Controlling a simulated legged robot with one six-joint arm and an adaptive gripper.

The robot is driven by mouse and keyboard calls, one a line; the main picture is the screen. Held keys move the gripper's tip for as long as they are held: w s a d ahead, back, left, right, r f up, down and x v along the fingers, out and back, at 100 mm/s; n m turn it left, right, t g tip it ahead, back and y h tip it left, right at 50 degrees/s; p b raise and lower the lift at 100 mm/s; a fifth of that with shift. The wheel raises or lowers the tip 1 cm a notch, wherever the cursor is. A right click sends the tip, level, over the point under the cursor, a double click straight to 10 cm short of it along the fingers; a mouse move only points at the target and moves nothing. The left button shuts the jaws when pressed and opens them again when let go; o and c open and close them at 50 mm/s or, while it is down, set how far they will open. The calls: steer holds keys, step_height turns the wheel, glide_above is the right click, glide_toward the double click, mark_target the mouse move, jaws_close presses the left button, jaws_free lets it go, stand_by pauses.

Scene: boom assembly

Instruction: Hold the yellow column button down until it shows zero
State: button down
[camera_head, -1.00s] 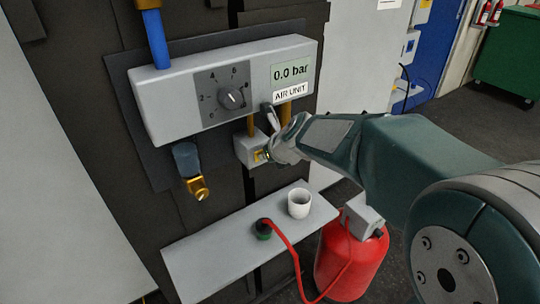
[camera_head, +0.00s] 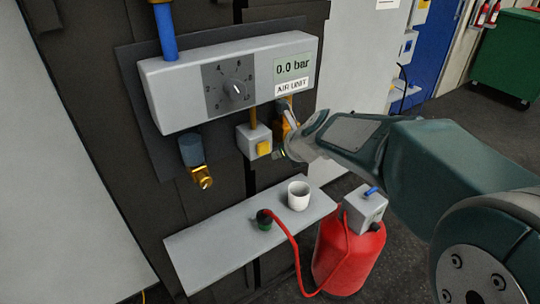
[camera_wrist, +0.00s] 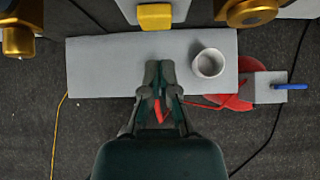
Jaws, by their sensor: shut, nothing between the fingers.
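The yellow button (camera_head: 263,148) sits on the front of a small grey box under the air unit (camera_head: 230,82). The button also shows at the top of the wrist view (camera_wrist: 155,16). The air unit's display (camera_head: 292,67) reads 0.0 bar. My gripper (camera_head: 283,150) is just right of the button box and apart from the button; part of it is hidden by my wrist. In the wrist view my gripper (camera_wrist: 160,68) is shut and empty, with its fingertips over the shelf and the button beyond them.
A grey shelf (camera_head: 215,240) below holds a white cup (camera_head: 298,196) and a dark connector (camera_head: 264,219) with a red hose. A red tank (camera_head: 347,255) stands right of the shelf. Brass fittings (camera_head: 201,177) hang on both sides of the button box.

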steer(key=v, duration=0.8)
steer(key=shift+s+d, duration=0.15)
steer(key=shift+d, duration=0.1)
steer(key=shift+r, duration=0.1)
steer(key=s+d+f+n+h, duration=0.1)
steer(key=s+d+n, duration=0.2)
steer(key=s+n, duration=0.4)
steer(key=s+d+f+n+g+h, duration=0.1)
steer(key=s+d+f+n+h, duration=0.1)
steer(key=s+n, duration=0.5)
steer(key=s+d+f+n+h, duration=0.2)
steer(key=s+d+n, duration=0.2)
steer(key=s+n, duration=0.4)
steer(key=n, duration=0.7)
steer(key=shift+d+g, duration=0.4)
